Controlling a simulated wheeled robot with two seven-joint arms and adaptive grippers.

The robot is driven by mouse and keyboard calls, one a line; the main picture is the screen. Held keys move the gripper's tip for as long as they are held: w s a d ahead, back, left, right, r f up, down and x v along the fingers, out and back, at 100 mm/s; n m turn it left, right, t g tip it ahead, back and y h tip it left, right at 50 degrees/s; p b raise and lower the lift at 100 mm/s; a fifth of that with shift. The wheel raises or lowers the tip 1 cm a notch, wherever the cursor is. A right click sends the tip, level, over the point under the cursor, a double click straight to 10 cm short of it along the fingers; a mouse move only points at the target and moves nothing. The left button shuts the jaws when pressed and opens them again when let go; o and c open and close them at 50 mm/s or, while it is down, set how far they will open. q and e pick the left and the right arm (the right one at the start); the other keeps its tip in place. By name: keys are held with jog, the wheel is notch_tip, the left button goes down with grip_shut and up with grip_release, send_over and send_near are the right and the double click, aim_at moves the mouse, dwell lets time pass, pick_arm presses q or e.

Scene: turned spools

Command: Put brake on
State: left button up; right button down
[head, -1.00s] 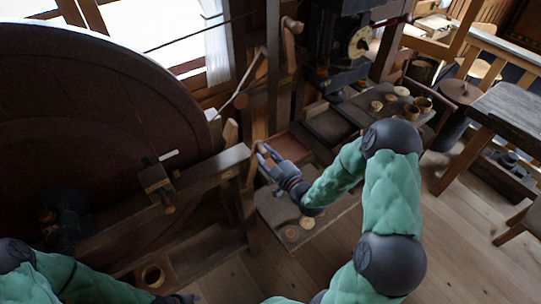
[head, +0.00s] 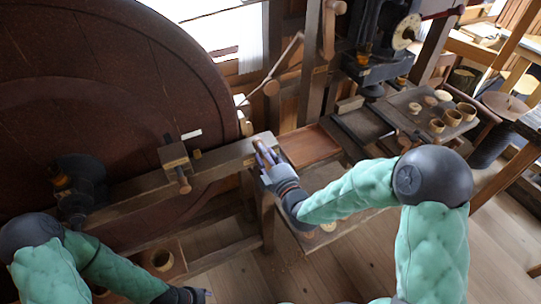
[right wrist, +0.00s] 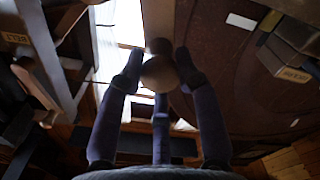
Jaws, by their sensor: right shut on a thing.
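My right gripper (head: 264,158) is at the end of a dark wooden beam in front of the large wheel (head: 95,95). In the right wrist view its fingers (right wrist: 158,75) are closed around a rounded wooden knob (right wrist: 160,74), which is the likely brake handle; the gripper mostly hides it in the head view. Whether the brake is on cannot be seen. A wooden block with a peg (head: 175,160) sits on the beam (head: 215,160). My left gripper (head: 190,296) is low at the bottom edge, small and dark; its fingers are unclear.
A tray (head: 408,102) with several small turned cups and discs lies at the back right. A reddish-brown board (head: 308,147) lies right of my right gripper. Wooden floor (head: 340,258) shows in front.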

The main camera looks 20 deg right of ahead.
jog(key=shift+w+a+r, duration=0.1)
jog(key=shift+a+r, duration=0.1)
jog(key=shift+r, duration=0.05)
jog(key=c, duration=0.9)
grip_release()
jog(key=shift+a, duration=0.1)
jog(key=shift+o, duration=0.2)
jog(key=shift+a, duration=0.15)
jog(key=shift+f, duration=0.1)
jog(key=s+d, duration=0.1)
jog(key=s, duration=1.1)
jog(key=shift+f, duration=0.1)
